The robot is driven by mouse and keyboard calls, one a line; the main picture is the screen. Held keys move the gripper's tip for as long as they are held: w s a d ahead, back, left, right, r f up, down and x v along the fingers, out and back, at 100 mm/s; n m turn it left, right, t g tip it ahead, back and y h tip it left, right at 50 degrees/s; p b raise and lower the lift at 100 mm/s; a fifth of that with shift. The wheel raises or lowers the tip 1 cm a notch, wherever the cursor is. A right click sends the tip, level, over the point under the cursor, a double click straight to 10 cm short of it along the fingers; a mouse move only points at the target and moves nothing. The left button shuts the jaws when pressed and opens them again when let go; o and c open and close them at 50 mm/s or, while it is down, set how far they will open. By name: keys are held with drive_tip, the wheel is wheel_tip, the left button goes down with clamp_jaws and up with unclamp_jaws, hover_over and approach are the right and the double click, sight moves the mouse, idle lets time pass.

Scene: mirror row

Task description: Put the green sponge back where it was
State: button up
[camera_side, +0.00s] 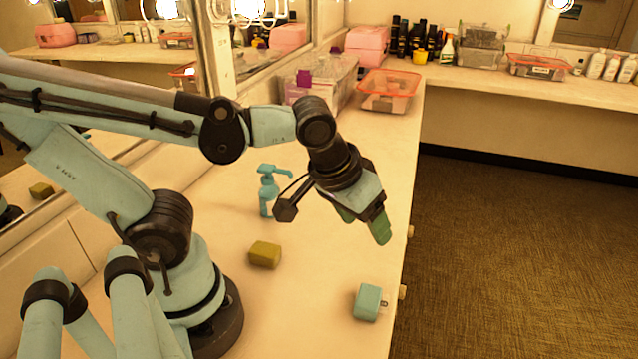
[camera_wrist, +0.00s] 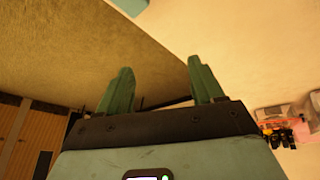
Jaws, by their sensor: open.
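The green sponge looks to be the olive-green block (camera_side: 264,254), lying flat on the pale counter (camera_side: 300,315) in front of the blue pump bottle (camera_side: 268,190). My gripper (camera_side: 362,222) is in the air to the right of the sponge and above the counter, angled downward, apart from it. In the wrist view my gripper (camera_wrist: 160,75) has its two green fingers spread with nothing between them. The sponge does not show in the wrist view.
A teal block with a small metal end (camera_side: 367,302) lies near the counter's right edge; a teal piece (camera_wrist: 130,5) shows at the wrist view's top. An orange-rimmed container (camera_side: 388,90) and clear bin (camera_side: 325,80) stand behind. A mirror lines the left. Counter around the sponge is clear.

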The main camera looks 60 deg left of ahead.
drive_tip(key=a, duration=0.1)
drive_tip(key=w+a+m+t, duration=0.1)
drive_tip(key=a, duration=0.1)
drive_tip(key=a+r+m+t, duration=0.1)
drive_tip(key=a, duration=0.1)
drive_tip(key=shift+w+a, duration=0.1)
drive_tip(key=shift+w, duration=0.05)
idle(1.1)
